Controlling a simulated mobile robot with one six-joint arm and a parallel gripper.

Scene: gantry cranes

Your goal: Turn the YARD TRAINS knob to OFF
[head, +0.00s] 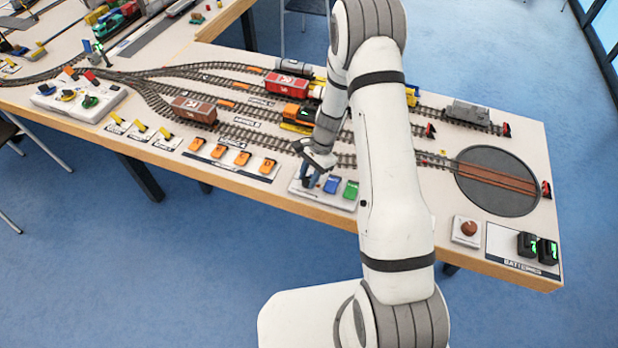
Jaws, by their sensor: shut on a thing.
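My gripper (314,178) reaches down at the left end of a small white panel (330,201) near the table's front edge. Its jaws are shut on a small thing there. The jaws largely hide that thing, so I cannot tell if it is the YARD TRAINS knob or which way it points. Another white panel (75,108) at the far left carries blue and green controls. The lettering on both panels is too small to read.
Orange switches (218,151) stand in a row left of the gripper. Tracks with a red wagon (286,84) and a brown wagon (194,109) lie behind. A turntable (497,180), a brown button (469,229) and black batteries (538,247) are at the right.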

